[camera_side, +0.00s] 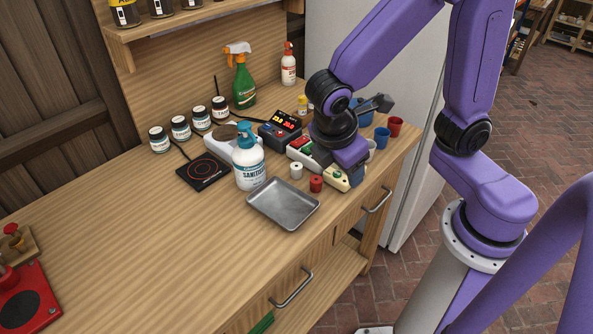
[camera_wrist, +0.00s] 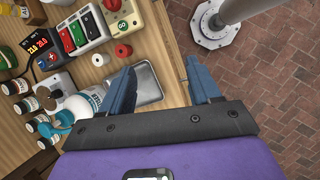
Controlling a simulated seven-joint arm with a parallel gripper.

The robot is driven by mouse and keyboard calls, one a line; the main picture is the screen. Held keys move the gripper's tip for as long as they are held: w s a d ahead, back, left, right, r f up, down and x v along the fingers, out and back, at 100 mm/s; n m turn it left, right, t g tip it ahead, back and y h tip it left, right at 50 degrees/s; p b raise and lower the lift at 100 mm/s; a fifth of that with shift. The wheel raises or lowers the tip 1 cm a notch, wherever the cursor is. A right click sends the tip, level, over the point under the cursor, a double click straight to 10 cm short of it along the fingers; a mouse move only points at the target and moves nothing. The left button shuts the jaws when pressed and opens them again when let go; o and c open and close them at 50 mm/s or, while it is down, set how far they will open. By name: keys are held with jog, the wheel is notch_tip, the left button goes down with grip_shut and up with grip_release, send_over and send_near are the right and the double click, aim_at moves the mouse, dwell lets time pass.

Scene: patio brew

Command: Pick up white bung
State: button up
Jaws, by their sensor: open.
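The white bung (camera_side: 296,170) is a small cylinder standing on the wooden bench, just behind the metal tray. It also shows in the wrist view (camera_wrist: 99,60), left of my left finger and outside the span of the fingers. A similar red bung (camera_side: 316,183) stands close beside it, also in the wrist view (camera_wrist: 123,51). My gripper (camera_wrist: 163,76) is open and empty, with its blue fingers wide apart. In the side view it hangs over the bench's right part, to the right of the bungs; its fingertips are hard to make out there.
The metal tray (camera_side: 283,203) lies in front of the bungs. A sanitizer bottle (camera_side: 248,158) stands to the left, beside a black hot plate (camera_side: 203,171). A button panel (camera_side: 344,180) is close on the right, with cups (camera_side: 394,126) behind. The bench's left part is mostly clear.

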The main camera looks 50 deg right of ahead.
jog(key=w+a+f+n+t+h, duration=0.1)
jog(key=w+a+f+n+h, duration=0.3)
jog(key=w, duration=0.4)
jog(key=n+t+h, duration=0.2)
jog(key=h, duration=0.2)
send_near(296, 167)
jog(key=x, duration=0.3)
jog(key=shift+w+d, duration=0.35)
jog(key=shift+x, duration=2.5)
jog(key=shift+s+f, duration=0.15)
jog(key=shift+s, duration=0.05)
jog(key=c, duration=1.1)
